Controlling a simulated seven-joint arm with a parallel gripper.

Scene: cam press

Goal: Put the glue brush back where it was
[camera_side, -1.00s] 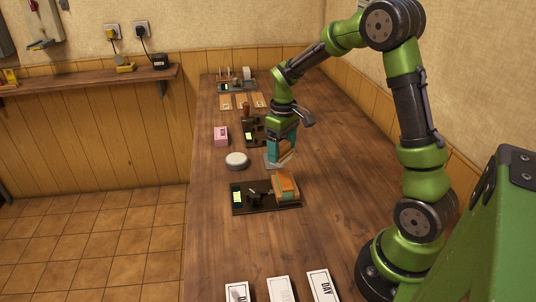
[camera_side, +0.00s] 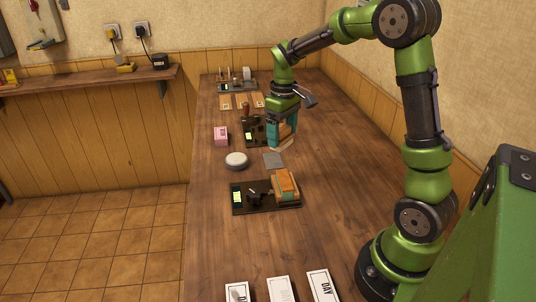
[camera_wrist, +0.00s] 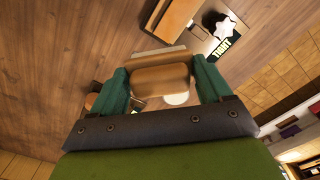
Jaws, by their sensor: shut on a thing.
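My gripper (camera_side: 283,132) is shut on a wooden-handled brush, which I take to be the glue brush (camera_side: 287,131). Its pale lower end points down above the table; I cannot tell whether it touches. In the wrist view, the brush's wooden block (camera_wrist: 160,80) sits between my two teal fingers (camera_wrist: 162,87). A white round lidded dish or puck (camera_side: 236,160) is left of the pad.
A dark cam press with an orange-brown block (camera_side: 285,186) stands nearer the camera. Labelled white cards (camera_side: 280,290) lie at the near edge. The table's right side is clear.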

